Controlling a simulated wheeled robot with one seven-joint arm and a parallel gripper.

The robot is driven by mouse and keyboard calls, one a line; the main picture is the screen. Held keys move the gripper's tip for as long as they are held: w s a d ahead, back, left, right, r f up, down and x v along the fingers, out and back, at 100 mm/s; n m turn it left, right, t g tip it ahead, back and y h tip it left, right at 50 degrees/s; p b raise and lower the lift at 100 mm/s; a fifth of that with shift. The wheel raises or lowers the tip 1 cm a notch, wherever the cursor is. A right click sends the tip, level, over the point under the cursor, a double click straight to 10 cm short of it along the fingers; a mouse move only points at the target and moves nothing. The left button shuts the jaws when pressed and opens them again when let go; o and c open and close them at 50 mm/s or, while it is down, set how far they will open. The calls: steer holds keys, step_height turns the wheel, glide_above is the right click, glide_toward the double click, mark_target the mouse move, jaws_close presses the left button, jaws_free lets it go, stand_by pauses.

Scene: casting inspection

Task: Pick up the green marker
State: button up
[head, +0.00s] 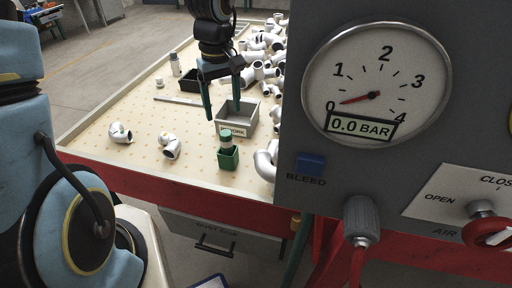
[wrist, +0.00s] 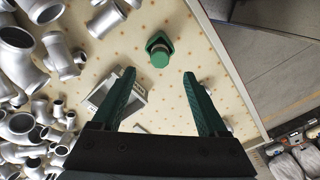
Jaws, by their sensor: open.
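The green marker (head: 225,138) stands upright in a small green holder (head: 228,158) near the table's front edge. It has a green cap and a pale band under it; its lower part is hidden in the holder. In the wrist view the marker's round cap (wrist: 160,58) shows from above, beyond the fingertips and roughly centred between them, with the holder (wrist: 156,41) around it. My gripper (head: 223,113) points down with green fingers spread, empty, above and behind the marker in the head view. It also shows in the wrist view (wrist: 158,78).
A grey labelled tray (head: 250,118) stands behind the marker. A black tray (head: 187,83), a bottle (head: 175,66) and a ruler (head: 178,101) lie farther back. Silver pipe elbows (head: 120,133) sit left and pile up right. A gauge panel (head: 400,150) blocks the right side.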

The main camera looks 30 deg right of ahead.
mark_target(225, 133)
steer(key=f, duration=0.5)
steer(key=shift+s+d+f, duration=0.1)
steer(key=shift+s+d, duration=0.1)
steer(key=shift+d, duration=0.1)
steer(key=shift+w+a+f+p, duration=0.15)
steer(key=shift+f+p, duration=0.3)
steer(key=shift+f, duration=0.95)
steer(key=shift+w+a+f+p, duration=0.15)
steer(key=shift+f+p, duration=0.25)
steer(key=shift+f, duration=1)
jaws_close()
